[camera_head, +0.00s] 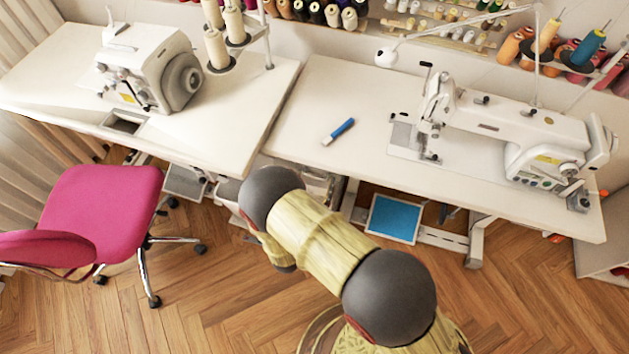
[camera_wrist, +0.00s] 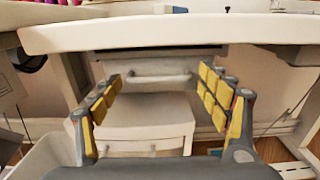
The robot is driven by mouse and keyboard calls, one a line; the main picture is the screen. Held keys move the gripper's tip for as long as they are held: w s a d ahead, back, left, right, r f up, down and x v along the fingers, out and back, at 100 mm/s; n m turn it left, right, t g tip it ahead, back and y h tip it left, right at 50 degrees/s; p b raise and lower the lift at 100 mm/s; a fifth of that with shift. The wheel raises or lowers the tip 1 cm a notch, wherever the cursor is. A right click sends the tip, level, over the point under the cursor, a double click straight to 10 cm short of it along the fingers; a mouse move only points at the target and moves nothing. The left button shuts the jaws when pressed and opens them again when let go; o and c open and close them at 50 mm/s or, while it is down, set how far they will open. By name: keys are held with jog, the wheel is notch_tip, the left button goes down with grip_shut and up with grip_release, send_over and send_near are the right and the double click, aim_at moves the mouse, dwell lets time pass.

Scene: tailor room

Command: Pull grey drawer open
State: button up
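In the wrist view, a grey drawer (camera_wrist: 160,66) with a pale bar handle (camera_wrist: 160,78) sits under the table edge. Its front appears shut. My gripper (camera_wrist: 160,88) is open and empty, its yellow-padded fingers spread to the left and right of the handle. The handle lies between the fingers in the picture; whether they reach it in depth I cannot tell. In the head view my arm covers most of the drawer unit and my gripper is hidden.
A white lower drawer (camera_wrist: 145,122) is below the grey one. The white tabletop (camera_wrist: 180,32) overhangs above. In the head view, a pink chair (camera_head: 100,210) stands at the left, a blue panel (camera_head: 393,219) lies under the right table, and wooden floor (camera_head: 545,300) is clear at the right.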

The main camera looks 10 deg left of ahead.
jog(key=shift+c, duration=1.2)
jog(key=c, duration=1.1)
jog(key=shift+c, duration=0.5)
